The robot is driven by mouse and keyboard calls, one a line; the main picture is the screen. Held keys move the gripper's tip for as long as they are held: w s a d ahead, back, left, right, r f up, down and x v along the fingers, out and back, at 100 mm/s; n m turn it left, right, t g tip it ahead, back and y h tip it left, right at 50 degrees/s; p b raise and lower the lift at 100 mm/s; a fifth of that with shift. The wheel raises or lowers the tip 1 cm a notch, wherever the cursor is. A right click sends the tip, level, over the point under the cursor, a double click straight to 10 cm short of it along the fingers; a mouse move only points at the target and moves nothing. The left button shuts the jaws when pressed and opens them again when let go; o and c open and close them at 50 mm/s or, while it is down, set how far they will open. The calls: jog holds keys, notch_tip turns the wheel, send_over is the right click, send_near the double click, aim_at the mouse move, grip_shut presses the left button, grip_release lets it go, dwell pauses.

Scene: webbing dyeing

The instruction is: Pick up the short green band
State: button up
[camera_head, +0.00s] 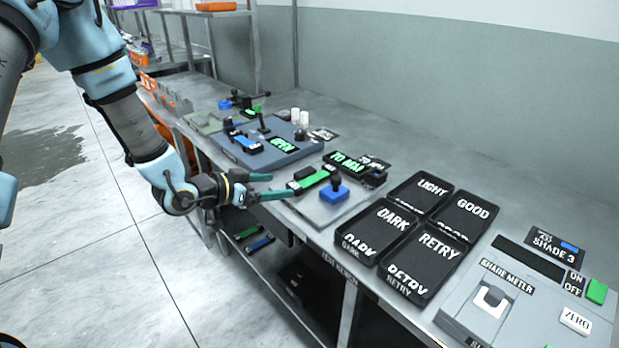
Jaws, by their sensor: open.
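A short green band (311,180) with dark and white end parts lies on a light grey plate (318,212) on the bench, behind a blue block with a black knob (334,191). My gripper (283,185) comes in from the left with its teal fingers apart and nothing seen between them. Its fingertips are close to the left end of the green band; I cannot tell whether they touch it. Another green strip (247,232) and a blue strip (260,243) lie on the shelf below the bench.
Black trays marked LIGHT (419,194), GOOD (468,215), DARK (376,229) and RETRY (421,262) stand to the right. The shade meter (520,300) is at the far right. A blue-grey station marked OPEN (262,157) stands behind the gripper. The grey wall bounds the back.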

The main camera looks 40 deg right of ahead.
aim_at(293, 186)
jog(key=shift+s+d+f+p, duration=0.15)
jog(key=shift+d+p, duration=0.15)
jog(key=shift+d, duration=0.25)
jog(key=shift+f+p+x, duration=0.25)
jog(key=shift+p+x, duration=0.8)
jog(key=shift+x, duration=1.25)
jog(key=shift+a, duration=0.1)
grip_shut()
jog(key=shift+r, duration=0.15)
notch_tip(293, 186, up, 10)
jog(key=b, duration=0.2)
jog(key=shift+b, duration=0.35)
